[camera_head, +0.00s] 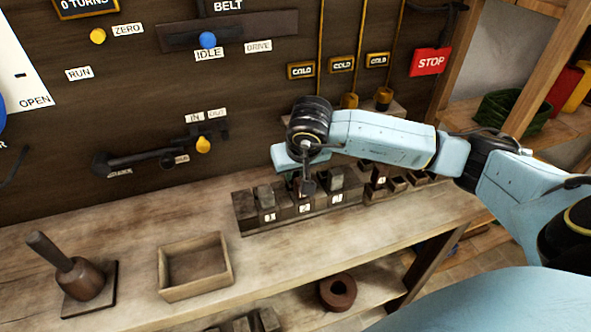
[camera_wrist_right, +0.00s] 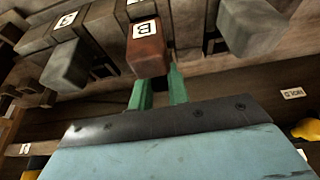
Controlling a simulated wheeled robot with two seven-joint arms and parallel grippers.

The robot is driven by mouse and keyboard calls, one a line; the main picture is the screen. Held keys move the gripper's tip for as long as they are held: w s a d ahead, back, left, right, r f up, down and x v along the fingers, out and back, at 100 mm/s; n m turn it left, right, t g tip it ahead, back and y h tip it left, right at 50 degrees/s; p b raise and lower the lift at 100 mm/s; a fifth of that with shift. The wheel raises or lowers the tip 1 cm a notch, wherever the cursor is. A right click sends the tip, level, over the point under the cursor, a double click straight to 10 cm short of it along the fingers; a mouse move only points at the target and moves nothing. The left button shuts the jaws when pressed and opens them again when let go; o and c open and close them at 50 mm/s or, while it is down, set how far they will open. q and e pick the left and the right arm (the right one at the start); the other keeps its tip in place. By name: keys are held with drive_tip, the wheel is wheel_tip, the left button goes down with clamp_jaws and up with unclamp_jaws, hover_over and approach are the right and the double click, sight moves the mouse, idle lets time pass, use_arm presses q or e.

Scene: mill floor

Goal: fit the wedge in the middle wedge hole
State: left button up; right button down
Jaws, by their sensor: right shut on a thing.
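A long dark wooden block (camera_head: 243,213) on the bench has a row of holes with white number tags. My right gripper (camera_head: 307,180) is over its middle hole, pointing down. In the right wrist view its green fingers (camera_wrist_right: 158,92) are shut on a reddish-brown wedge (camera_wrist_right: 147,55), which lines up with the middle tag. The fingers and arm partly hide the hole, so I cannot tell how deep the wedge sits. A grey wedge (camera_head: 264,195) stands in the hole to the left, and another (camera_head: 336,178) in the hole to the right. My left gripper is not in view.
An empty wooden tray (camera_head: 166,276) and a mallet (camera_head: 82,280) on a dark plate stand on the bench at left. Smaller wooden holders (camera_head: 398,184) stand right of the block. The panel with levers rises close behind. The front of the bench is clear.

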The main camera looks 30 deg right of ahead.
drive_tip(key=shift+f, duration=0.2)
drive_tip(key=c, duration=1.3)
unclamp_jaws()
drive_tip(key=shift+o, duration=0.2)
drive_tip(key=shift+r, duration=0.1)
drive_tip(key=shift+s+r, duration=0.15)
drive_tip(key=shift+r, duration=0.25)
drive_tip(key=v, duration=1.2)
drive_tip(key=shift+s+p, duration=0.2)
drive_tip(key=shift+p, duration=0.15)
